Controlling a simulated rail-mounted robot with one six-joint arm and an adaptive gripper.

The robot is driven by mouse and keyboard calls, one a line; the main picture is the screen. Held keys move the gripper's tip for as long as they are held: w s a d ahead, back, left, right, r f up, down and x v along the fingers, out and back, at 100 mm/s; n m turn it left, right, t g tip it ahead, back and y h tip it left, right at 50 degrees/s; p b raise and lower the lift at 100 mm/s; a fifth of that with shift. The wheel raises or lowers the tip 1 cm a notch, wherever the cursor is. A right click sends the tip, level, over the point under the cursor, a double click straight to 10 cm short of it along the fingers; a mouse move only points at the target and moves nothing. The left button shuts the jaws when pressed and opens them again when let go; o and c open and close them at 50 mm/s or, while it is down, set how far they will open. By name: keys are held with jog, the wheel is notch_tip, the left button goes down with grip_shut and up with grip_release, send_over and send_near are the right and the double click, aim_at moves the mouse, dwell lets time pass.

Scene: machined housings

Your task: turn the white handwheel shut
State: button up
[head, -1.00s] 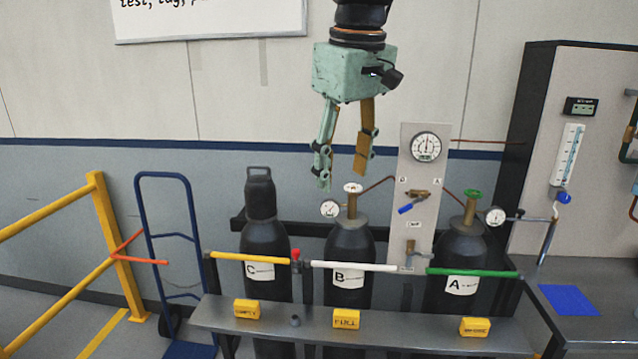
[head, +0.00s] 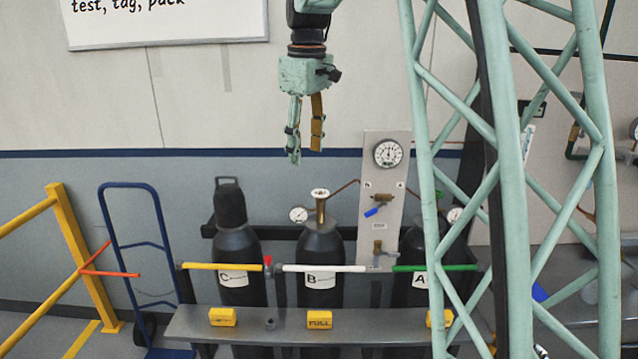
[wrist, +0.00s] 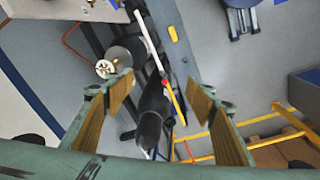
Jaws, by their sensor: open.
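The white handwheel (head: 320,193) sits on the brass valve stem on top of the dark cylinder B (head: 321,250), the middle one. It also shows in the wrist view (wrist: 104,68), beside the tip of the left-hand finger and outside the gap between the fingers. My gripper (head: 305,155) points down, open and empty, above and slightly left of the handwheel in the head view, apart from it. In the wrist view the fingers (wrist: 163,88) are spread, with the black-capped cylinder C (wrist: 152,125) seen below between them.
A gauge (head: 298,214) stands left of the handwheel, and a panel (head: 378,228) with a gauge and blue-handled valve stands right. Yellow, white and green bars cross before the cylinders. Cylinder A (head: 420,258) is partly hidden. A blue hand truck (head: 132,245) and yellow railing (head: 75,250) stand left.

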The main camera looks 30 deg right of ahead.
jog(key=w+d+f+n+p, duration=0.15)
jog(key=w+d+p, duration=0.35)
jog(key=w, duration=0.5)
jog(key=n+g+p, duration=0.1)
jog(key=n+p, duration=0.1)
jog(key=p, duration=0.1)
send_over(319, 192)
notch_tip(319, 192, down, 6)
jog(key=shift+w+d+f, duration=0.1)
jog(key=shift+w+f, duration=0.1)
jog(key=shift+f, duration=0.15)
jog(key=shift+f+p, duration=0.45)
jog(key=shift+f, duration=6.25)
jog(key=c, duration=0.8)
